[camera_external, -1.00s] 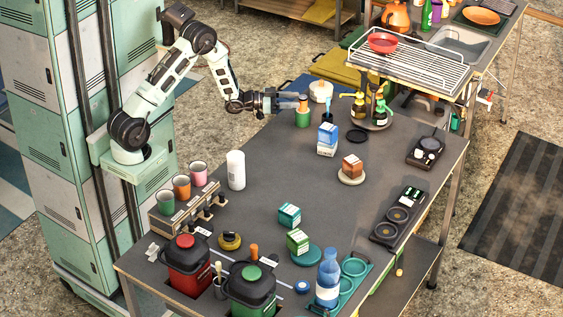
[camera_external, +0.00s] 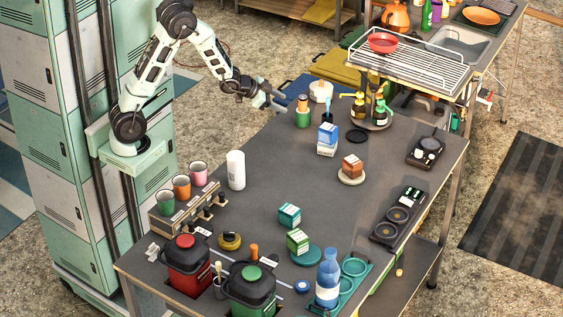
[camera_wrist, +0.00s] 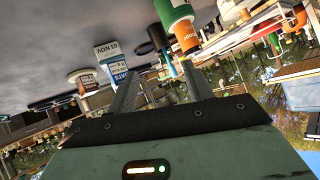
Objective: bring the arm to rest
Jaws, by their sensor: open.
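My gripper (camera_external: 277,100) is at the far left edge of the table (camera_external: 250,200), in the external view. Its jaws are open and nothing shows between them. In the wrist view the two fingers (camera_wrist: 160,88) reach up from the dark-edged palm.
Near the gripper stand a white pot (camera_external: 320,91), a blue-and-white carton (camera_external: 327,139) and pump bottles on a round tray (camera_external: 370,124). A wire rack (camera_external: 415,62) is at the back right. The table's middle is mostly clear.

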